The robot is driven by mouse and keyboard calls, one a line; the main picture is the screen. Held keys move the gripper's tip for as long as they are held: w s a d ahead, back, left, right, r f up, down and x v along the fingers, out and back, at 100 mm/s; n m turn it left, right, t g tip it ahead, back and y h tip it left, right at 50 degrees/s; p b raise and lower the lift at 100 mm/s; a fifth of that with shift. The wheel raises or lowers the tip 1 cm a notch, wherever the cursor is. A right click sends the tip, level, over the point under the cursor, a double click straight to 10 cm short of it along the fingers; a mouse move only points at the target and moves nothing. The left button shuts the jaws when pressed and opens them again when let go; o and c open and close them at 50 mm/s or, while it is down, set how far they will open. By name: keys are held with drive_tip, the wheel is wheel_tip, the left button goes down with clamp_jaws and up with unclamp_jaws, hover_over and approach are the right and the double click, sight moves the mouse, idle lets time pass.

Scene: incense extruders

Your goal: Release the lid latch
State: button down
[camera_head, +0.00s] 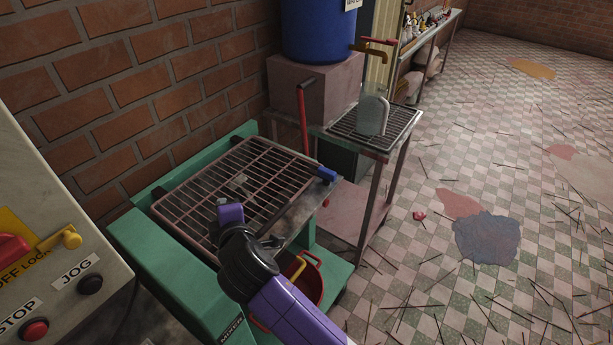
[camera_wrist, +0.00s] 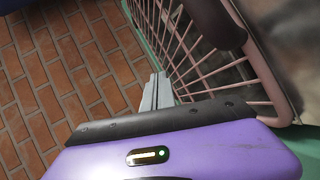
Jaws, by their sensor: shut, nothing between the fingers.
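A pinkish wire-grid lid (camera_head: 205,187) lies over the green mixer (camera_head: 165,254). A small blue block (camera_head: 327,174) sits at the lid's right corner and looks like the latch. Its exact position, fastened or free, is too small to tell. My gripper (camera_head: 238,182) is over the middle of the lid, to the left of the blue block and apart from it. In the wrist view its grey fingers (camera_wrist: 156,92) are together and empty, with the lid's bars (camera_wrist: 190,50) beside them on the right. The blue block does not show in the wrist view.
A control panel (camera_head: 45,235) with buttons and a yellow-tagged switch stands at the left. A brick wall (camera_head: 120,90) runs behind the mixer. A red bucket (camera_head: 312,285) is below my arm. A side table (camera_head: 345,137) with a glass jug (camera_head: 371,115) stands beyond the lid.

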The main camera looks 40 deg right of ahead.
sight(313, 173)
drive_tip(key=w+d, duration=0.1)
drive_tip(key=w+d+r+n+g+h, duration=0.1)
drive_tip(key=w+r+h, duration=0.1)
drive_tip(key=shift+w+d+n, duration=0.3)
drive_tip(key=shift+d+n, duration=0.1)
drive_tip(key=d+n+g+h, duration=0.1)
drive_tip(key=d+g, duration=0.1)
drive_tip(key=s+d+n+g+h, duration=0.1)
drive_tip(key=d+g+h, duration=0.1)
drive_tip(key=d, duration=0.1)
drive_tip(key=s+d+r+n+g+h, duration=0.1)
drive_tip(key=d+g+h, duration=0.1)
drive_tip(key=shift+s+d+r+n+b, duration=0.1)
drive_tip(key=shift+s+d+n+b, duration=0.05)
drive_tip(key=shift+d+n+b, duration=0.15)
drive_tip(key=s+g, duration=0.1)
drive_tip(key=s+d+f+n+g, duration=0.1)
drive_tip(key=s, duration=0.1)
drive_tip(key=s+d+g+h, duration=0.1)
drive_tip(key=s, duration=0.1)
drive_tip(key=shift+f+n, duration=0.35)
drive_tip(key=shift+n, duration=0.05)
drive_tip(key=shift+f, duration=0.1)
